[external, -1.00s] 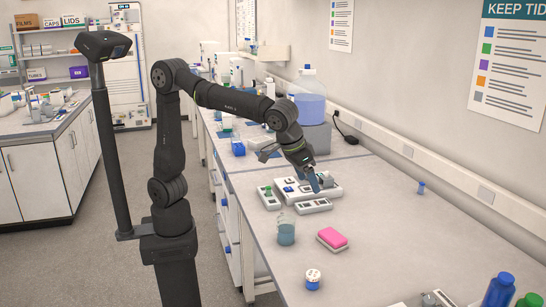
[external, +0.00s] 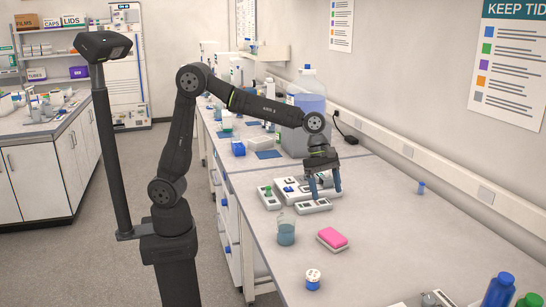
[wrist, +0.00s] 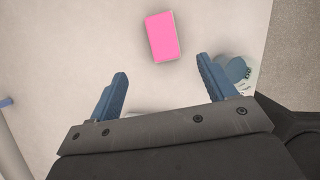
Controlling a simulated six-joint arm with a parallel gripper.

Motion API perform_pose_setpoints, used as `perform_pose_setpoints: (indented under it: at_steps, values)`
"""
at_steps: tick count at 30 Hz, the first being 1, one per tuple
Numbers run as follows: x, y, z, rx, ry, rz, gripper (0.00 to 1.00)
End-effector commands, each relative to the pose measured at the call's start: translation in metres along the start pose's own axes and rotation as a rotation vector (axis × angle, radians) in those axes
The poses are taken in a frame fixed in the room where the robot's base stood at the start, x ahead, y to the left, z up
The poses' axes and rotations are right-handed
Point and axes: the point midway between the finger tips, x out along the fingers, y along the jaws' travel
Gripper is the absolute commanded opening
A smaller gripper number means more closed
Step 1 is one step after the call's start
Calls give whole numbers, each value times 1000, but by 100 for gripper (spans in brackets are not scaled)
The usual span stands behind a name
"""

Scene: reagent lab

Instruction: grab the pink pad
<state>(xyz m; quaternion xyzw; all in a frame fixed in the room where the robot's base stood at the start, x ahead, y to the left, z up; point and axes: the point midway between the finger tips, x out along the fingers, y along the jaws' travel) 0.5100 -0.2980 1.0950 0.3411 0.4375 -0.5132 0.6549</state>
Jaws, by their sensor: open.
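The pink pad (external: 332,236) lies on the bench on a pale base, to the right of a beaker. In the wrist view the pink pad (wrist: 163,36) is a bright rectangle, slightly tilted, beyond the fingertips and nearly centred between them. My gripper (external: 324,190) points down with its blue fingers apart, above the white device tray and behind the pad. The wrist view shows my gripper (wrist: 161,78) open and empty, with bare bench between its fingers. The pad is in full view and apart from the fingers.
The beaker with blue liquid (external: 286,234) stands just left of the pad. A small white-capped jar (external: 312,279) is in front. Blue and green bottles (external: 499,291) stand at the front right. The bench right of the pad is clear.

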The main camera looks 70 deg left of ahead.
Motion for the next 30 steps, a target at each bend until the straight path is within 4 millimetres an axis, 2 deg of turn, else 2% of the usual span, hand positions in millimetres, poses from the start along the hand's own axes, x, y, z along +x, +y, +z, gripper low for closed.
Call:
perform_pose_setpoints:
  at_steps: [3, 9, 13, 20, 27, 30]
  values:
    - [29, -1, -1, 1, 4, -4, 76]
    - [70, -1, -1, 4, 4, -3, 76]
    - [87, -1, -1, 4, 3, -2, 76]
    - [103, -1, -4, 4, 3, -2, 76]
    - [137, -3, -10, 5, 3, -1, 76]
    - [144, -3, -10, 5, 3, -1, 76]
